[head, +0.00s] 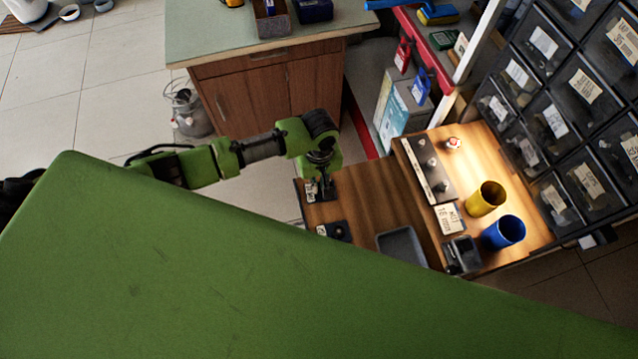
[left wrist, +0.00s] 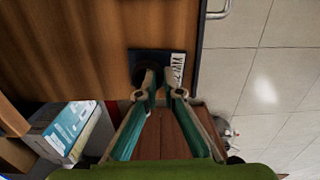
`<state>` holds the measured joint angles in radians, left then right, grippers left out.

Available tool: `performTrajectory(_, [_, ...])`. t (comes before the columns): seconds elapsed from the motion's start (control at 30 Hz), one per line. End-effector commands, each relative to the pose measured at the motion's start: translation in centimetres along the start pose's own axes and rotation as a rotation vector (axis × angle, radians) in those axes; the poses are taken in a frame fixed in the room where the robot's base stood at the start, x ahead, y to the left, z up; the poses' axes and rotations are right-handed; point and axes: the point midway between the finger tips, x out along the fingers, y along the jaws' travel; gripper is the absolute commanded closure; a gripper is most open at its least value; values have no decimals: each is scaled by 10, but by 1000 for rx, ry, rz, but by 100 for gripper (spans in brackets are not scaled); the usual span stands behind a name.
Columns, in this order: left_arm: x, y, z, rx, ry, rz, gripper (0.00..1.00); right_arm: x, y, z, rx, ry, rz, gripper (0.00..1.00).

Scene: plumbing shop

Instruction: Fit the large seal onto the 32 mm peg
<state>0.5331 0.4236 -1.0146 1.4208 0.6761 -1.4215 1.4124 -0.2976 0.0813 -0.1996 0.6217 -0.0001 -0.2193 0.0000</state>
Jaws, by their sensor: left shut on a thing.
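My left gripper (head: 319,187) points down over the left end of the wooden bench, at a small dark block with a white label (head: 311,191). In the left wrist view its fingertips (left wrist: 162,92) are shut on a dark round thing (left wrist: 149,73), probably the large seal, at the dark square block (left wrist: 138,56). I cannot tell whether it is clear of the block. A grey strip (head: 421,166) with several short pegs stands to the right on the bench. I cannot read which peg is 32 mm. My right gripper is not in view.
A second dark block (head: 336,231), a grey tray (head: 402,244), a label card (head: 448,217), a yellow cup (head: 486,198), a blue cup (head: 504,232) and a red-and-white item (head: 453,144) are on the bench. Drawer bins (head: 560,120) stand behind. Bare wood lies between gripper and strip.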

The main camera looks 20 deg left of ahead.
Motion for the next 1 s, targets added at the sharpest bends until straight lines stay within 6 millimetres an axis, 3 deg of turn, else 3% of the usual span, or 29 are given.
performTrajectory(0.67, [2, 0, 0, 0, 1, 0, 100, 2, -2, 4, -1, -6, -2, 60])
performTrajectory(1.0, [0, 0, 0, -1, 0, -1, 100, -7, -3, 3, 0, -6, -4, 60])
